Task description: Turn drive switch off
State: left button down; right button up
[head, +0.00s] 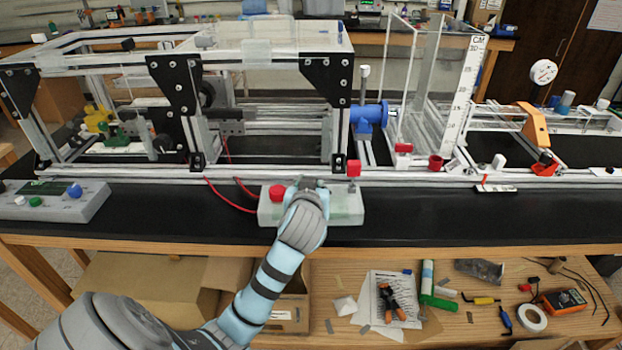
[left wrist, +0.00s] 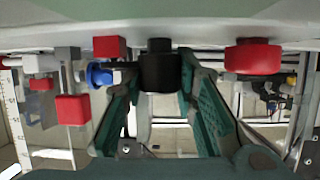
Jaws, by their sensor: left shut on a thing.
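A pale control box (head: 346,209) sits on the black bench top near its front edge, with a red button (head: 277,192) on its left part. My left gripper (head: 308,186) is over the middle of this box, and the arm hides part of it. In the left wrist view my left gripper (left wrist: 160,78) has its green fingers on either side of a black knob (left wrist: 160,62) and is shut on it. The red button shows to its right (left wrist: 253,56) and a small red block (left wrist: 109,47) to its left. Labels on the box are not readable. My right gripper is not in view.
The extrusion frame (head: 250,172) stands close behind the box, and red wires (head: 228,200) run to the box. A grey control panel (head: 70,205) with several buttons is at the left. The black bench top right of the box (head: 470,220) is clear.

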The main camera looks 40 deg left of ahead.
pick_arm(q)
jog(key=shift+r+n+y, duration=0.15)
jog(key=shift+n+y, duration=0.15)
jog(key=shift+y, duration=0.1)
jog(key=c, duration=1.3)
grip_release()
jog(key=shift+s, duration=0.1)
jog(key=shift+d, duration=0.1)
jog(key=v, duration=0.7)
jog(key=shift+s+d+r, duration=0.1)
jog(key=shift+r, duration=0.05)
